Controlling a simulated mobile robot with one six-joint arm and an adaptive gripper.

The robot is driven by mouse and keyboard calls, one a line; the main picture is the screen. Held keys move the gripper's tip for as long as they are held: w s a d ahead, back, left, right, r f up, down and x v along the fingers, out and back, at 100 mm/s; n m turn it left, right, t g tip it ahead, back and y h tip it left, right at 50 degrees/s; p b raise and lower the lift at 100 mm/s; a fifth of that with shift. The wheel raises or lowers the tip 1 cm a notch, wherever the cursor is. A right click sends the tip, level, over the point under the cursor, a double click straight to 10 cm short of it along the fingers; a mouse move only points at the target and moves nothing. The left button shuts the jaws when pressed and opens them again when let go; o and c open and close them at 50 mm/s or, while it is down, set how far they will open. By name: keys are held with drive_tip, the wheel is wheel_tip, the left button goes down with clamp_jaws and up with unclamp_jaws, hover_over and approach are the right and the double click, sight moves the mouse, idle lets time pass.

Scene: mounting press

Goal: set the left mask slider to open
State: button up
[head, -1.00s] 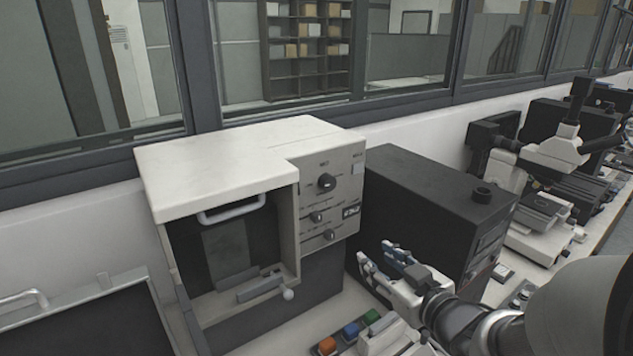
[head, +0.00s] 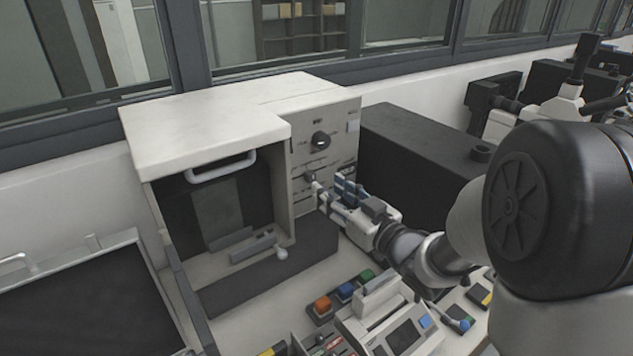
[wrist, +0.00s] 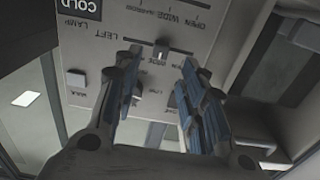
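The left mask slider (wrist: 161,50) is a small dark knob with a pale line, on a horizontal track beside the word LEFT in the wrist view. The panel lettering appears upside down there, with OPEN, WIDE and NARROW printed above the slider. My gripper (wrist: 161,62) is open, with one blue-padded finger on each side of the knob; I cannot tell whether either touches it. In the head view my gripper (head: 326,192) is at the lower part of the control panel (head: 340,118) of the white machine (head: 205,130) and hides part of it.
A black box (head: 415,150) stands right of the machine. Orange, blue and green buttons (head: 346,290) sit on the bench below my arm. A white handle (head: 220,167) and a pale ball-ended lever (head: 281,253) are at the machine's open bay. Microscopes stand at the right.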

sight(312, 177)
drive_tip(key=x, duration=0.6)
drive_tip(key=shift+w+a+b, duration=0.1)
drive_tip(key=shift+b, duration=0.2)
drive_tip(key=shift+c, duration=0.2)
clamp_jaws()
